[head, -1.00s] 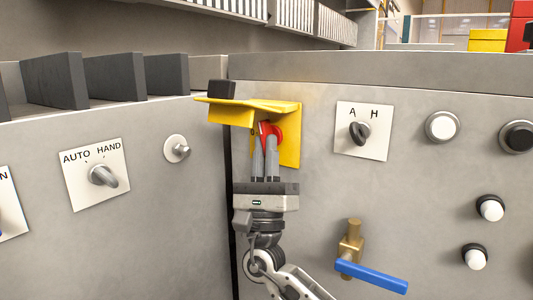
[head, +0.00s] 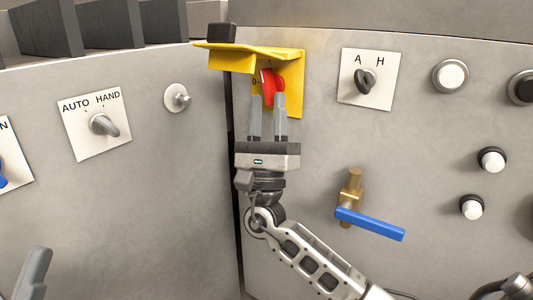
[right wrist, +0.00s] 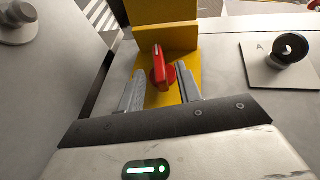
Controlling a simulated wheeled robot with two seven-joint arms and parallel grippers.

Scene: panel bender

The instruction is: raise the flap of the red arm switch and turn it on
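The yellow flap (head: 240,52) stands raised, sticking out over its yellow plate (head: 292,95) on the right panel. The red arm switch (head: 270,86) shows under the flap, its grip slightly tilted from upright. A "0" mark shows at its left. In the right wrist view the red switch (right wrist: 160,72) lies beyond and between my fingertips. My right gripper (head: 268,98) is open and empty, just below the switch. A grey part at the lower left edge of the head view seems to be my left gripper (head: 32,272); its opening cannot be made out.
The A/H selector (head: 365,80) is right of the yellow plate. A blue-handled brass valve (head: 368,222) sticks out lower right. The AUTO/HAND selector (head: 104,124) and a small metal knob (head: 177,98) are on the left panel. A black block (head: 221,33) sits by the flap.

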